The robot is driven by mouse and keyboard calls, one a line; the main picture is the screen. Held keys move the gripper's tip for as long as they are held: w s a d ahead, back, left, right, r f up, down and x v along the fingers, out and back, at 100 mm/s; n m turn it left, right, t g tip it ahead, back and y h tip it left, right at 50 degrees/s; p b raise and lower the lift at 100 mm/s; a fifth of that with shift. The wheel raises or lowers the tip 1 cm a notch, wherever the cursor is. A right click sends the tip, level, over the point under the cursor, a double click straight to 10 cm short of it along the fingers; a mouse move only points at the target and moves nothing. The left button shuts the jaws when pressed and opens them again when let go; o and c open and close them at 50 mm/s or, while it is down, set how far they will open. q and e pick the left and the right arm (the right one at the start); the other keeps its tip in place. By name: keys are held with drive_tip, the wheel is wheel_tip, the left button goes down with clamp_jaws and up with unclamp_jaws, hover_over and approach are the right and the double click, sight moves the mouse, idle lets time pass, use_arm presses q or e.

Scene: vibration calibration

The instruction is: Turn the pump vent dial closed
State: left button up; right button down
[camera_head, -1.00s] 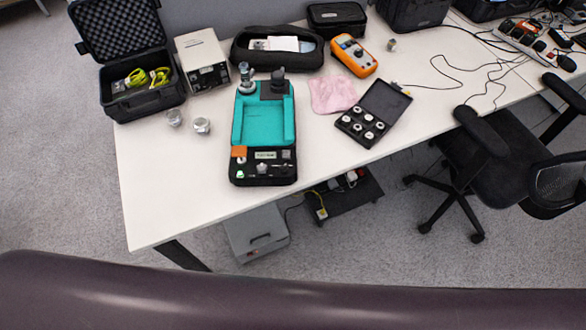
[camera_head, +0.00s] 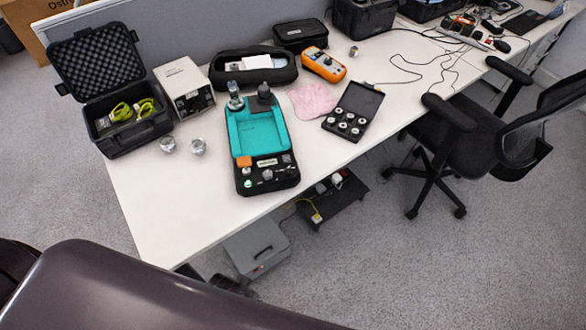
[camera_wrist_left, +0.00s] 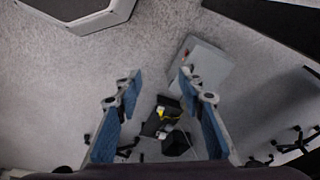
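The calibration pump, a teal and black unit (camera_head: 259,135), lies on the white desk in the head view. Its front panel has small knobs and a green-lit button (camera_head: 248,183). A dark knob (camera_head: 264,93) and a metal fitting (camera_head: 235,99) stand at its far end. I cannot tell which part is the vent dial. My left gripper (camera_wrist_left: 161,78) shows in the left wrist view with its two blue-padded fingers apart and nothing between them. It is over the floor, away from the pump. My right gripper is not in view.
An open black case (camera_head: 122,119), a white box (camera_head: 184,84), metal pieces (camera_head: 198,147), a pink cloth (camera_head: 313,101), an orange meter (camera_head: 323,64) and a weight case (camera_head: 351,115) surround the pump. A grey box (camera_head: 257,248) is under the desk; a chair (camera_head: 465,130) is right.

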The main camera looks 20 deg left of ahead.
use_arm(q)
drive_tip(key=w+d+r+m+h, duration=0.1)
drive_tip(key=w+d+r+m, duration=0.5)
drive_tip(key=r, duration=0.5)
drive_tip(key=w+d+r+m+h, duration=0.1)
drive_tip(key=w+d+r+m, duration=0.15)
drive_tip(key=w+r, duration=0.7)
wheel_tip(320, 180, up, 11)
drive_tip(key=m+g+y, duration=0.2)
drive_tip(key=m, duration=0.8)
hover_over(288, 168)
drive_tip(key=shift+s+f+p, duration=0.1)
drive_tip(key=shift+f+p, duration=0.1)
drive_tip(key=shift+p, duration=0.1)
drive_tip(key=shift+f+p, duration=0.55)
drive_tip(key=shift+f, duration=3.25)
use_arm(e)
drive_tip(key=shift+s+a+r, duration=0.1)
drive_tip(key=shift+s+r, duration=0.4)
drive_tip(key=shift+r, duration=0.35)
use_arm(q)
clamp_jaws()
